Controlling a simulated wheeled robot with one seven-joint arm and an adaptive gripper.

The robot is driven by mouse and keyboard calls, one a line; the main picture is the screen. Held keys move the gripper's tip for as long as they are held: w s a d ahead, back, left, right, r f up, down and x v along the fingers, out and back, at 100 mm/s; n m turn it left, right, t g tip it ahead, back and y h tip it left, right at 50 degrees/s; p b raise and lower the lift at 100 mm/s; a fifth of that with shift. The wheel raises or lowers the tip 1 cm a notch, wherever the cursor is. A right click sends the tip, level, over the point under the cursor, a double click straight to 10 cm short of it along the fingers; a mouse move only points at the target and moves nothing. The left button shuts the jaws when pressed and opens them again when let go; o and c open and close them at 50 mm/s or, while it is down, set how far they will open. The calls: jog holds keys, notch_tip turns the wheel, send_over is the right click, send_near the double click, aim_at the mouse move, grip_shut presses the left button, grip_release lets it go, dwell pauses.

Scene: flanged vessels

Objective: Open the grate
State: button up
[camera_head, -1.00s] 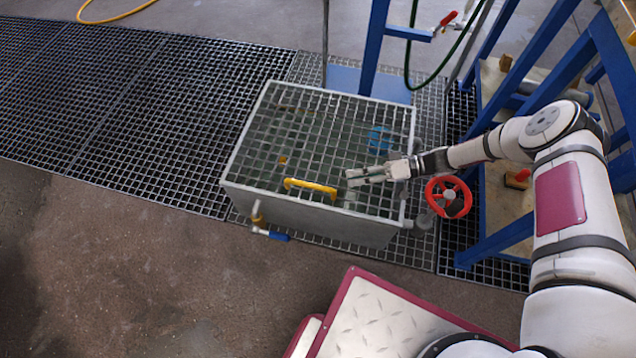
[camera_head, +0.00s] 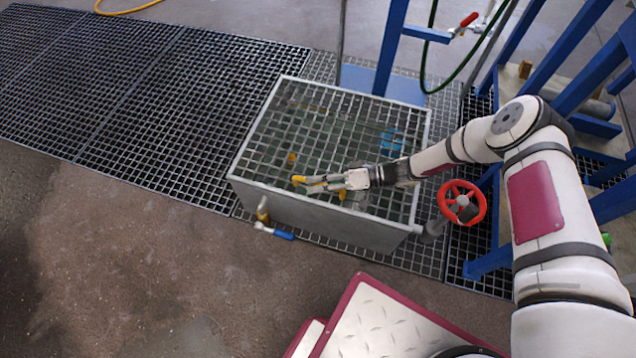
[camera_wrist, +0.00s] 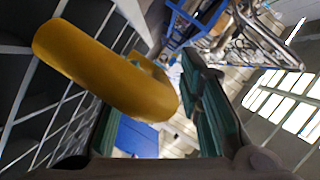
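The grate (camera_head: 325,125) is a metal grid lying flat on top of a grey rectangular tank (camera_head: 310,217). Its yellow handle (camera_head: 298,180) is near the tank's front edge and partly hidden by my gripper. My gripper (camera_head: 308,184) reaches in from the right, low over the grate, with its fingertips at the handle. In the wrist view the handle (camera_wrist: 105,72) looms large, crossing from upper left in front of the left finger toward the right one. The fingers (camera_wrist: 152,95) stand apart. I cannot tell whether they touch the handle.
A red handwheel (camera_head: 461,203) stands at the tank's right, below my arm. A blue-handled valve (camera_head: 275,231) sticks out at the tank's front. A blue frame (camera_head: 500,250) stands at the right. Floor grating (camera_head: 170,100) spreads left, and the concrete floor in front is clear.

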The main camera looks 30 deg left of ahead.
grip_shut()
